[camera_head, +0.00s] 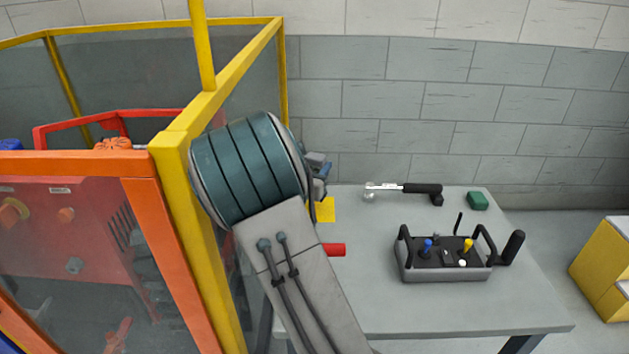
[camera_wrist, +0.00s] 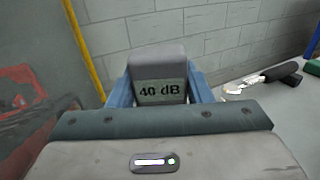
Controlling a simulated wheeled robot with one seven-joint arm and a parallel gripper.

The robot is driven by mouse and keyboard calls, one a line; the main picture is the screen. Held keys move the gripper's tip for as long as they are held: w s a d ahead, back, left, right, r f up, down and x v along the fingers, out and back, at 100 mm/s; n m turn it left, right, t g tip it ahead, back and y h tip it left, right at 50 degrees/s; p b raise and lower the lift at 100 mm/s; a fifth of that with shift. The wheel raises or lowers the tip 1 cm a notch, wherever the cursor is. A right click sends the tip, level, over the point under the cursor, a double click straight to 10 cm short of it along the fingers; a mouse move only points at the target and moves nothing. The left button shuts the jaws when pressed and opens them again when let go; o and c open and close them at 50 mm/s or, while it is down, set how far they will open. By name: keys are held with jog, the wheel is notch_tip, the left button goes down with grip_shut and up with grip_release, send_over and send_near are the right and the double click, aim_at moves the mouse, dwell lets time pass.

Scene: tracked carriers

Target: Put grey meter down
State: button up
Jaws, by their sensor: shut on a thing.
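In the head view my own arm hides most of the gripper; only a bit of grey and blue (camera_head: 318,165) shows past the arm, near the left end of the grey table (camera_head: 440,312). The meter appears held above the table's back left area; I cannot tell its exact height.
A yellow square (camera_head: 325,210) and a red cylinder (camera_head: 333,250) lie by the table's left side. A black-handled tool (camera_head: 405,190), a green block (camera_head: 477,201) and a control box (camera_head: 446,268) are farther right. A yellow-framed enclosure (camera_head: 175,190) stands close on the left.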

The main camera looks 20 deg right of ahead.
jog(key=shift+f, duration=1.95)
jog(key=shift+f+b, duration=0.2)
jog(key=shift+b, duration=0.15)
jog(key=o, duration=1.1)
jog(key=shift+r, duration=0.1)
jog(key=shift+r+p, duration=0.25)
jog(key=shift+p, duration=0.05)
jog(key=v, duration=0.7)
jog(key=shift+s+a, duration=0.2)
jog(key=shift+f, duration=0.1)
